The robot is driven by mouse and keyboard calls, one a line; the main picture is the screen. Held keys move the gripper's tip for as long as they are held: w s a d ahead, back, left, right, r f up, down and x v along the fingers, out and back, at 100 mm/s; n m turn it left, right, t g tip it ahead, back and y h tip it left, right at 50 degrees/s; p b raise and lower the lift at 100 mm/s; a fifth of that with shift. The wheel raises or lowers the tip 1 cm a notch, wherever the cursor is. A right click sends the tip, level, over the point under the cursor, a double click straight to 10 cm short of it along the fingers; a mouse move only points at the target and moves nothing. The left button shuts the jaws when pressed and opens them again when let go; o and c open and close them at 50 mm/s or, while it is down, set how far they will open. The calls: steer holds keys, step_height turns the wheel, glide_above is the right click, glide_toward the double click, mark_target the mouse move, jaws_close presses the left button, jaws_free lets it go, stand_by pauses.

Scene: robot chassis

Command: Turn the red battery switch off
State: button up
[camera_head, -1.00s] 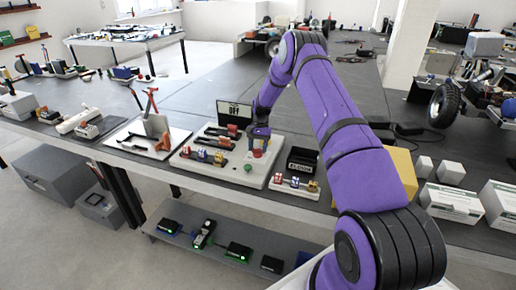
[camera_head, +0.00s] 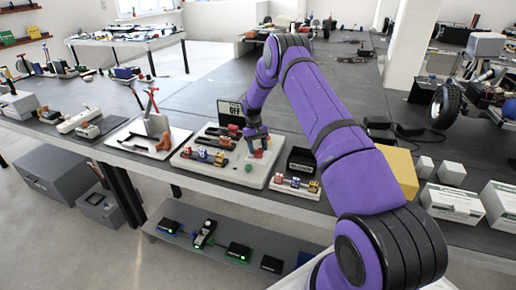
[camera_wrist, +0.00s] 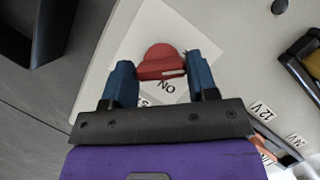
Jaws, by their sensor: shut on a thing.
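The red battery switch (camera_wrist: 160,60) is a red knob on a pale square plate (camera_wrist: 160,30) on the light board. My gripper (camera_wrist: 162,72) has its blue fingers on either side of the knob and is shut on it. An upside-down "ON" label (camera_wrist: 168,87) shows just beside the knob; another label is partly hidden by my gripper. In the head view the red switch (camera_head: 258,154) is at the right part of the board (camera_head: 222,178), with my gripper (camera_head: 257,143) above it. A dark sign (camera_head: 231,111) behind the board reads "OFF".
A green button (camera_head: 249,168) sits on the board in front of the switch. Red and blue parts (camera_head: 211,156) stand to its left. A black box (camera_head: 301,160) and a small block strip (camera_head: 295,186) are to the right. Labels such as "12 V" (camera_wrist: 262,109) lie nearby.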

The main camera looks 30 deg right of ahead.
stand_by(0.5)
steer(key=o, duration=0.9)
steer(key=v, duration=1.1)
steer(key=shift+a, duration=0.1)
